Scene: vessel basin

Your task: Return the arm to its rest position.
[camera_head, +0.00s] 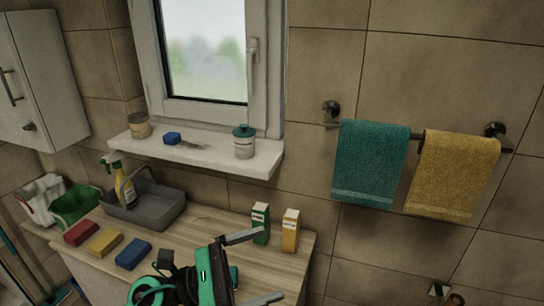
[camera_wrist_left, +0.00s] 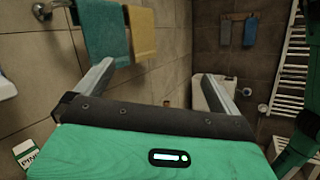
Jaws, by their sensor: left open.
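My left gripper (camera_head: 252,268) is over the right part of the wooden counter (camera_head: 205,222) in the head view. Its two fingers are spread apart with nothing between them. In the left wrist view the open fingers (camera_wrist_left: 158,88) point out past the counter toward the tiled room. The green carton (camera_head: 261,224) stands just beyond the upper finger in the head view, and I cannot tell whether they touch. A carton with printed letters (camera_wrist_left: 27,154) shows at the lower left of the left wrist view. My right gripper is not in view.
An orange carton (camera_head: 290,231) stands beside the green one. Red (camera_head: 81,232), yellow (camera_head: 105,242) and blue (camera_head: 133,253) sponges lie at the counter's left, near a grey caddy (camera_head: 150,208) with a spray bottle (camera_head: 124,186). Teal (camera_head: 370,165) and yellow (camera_head: 452,178) towels hang on the wall.

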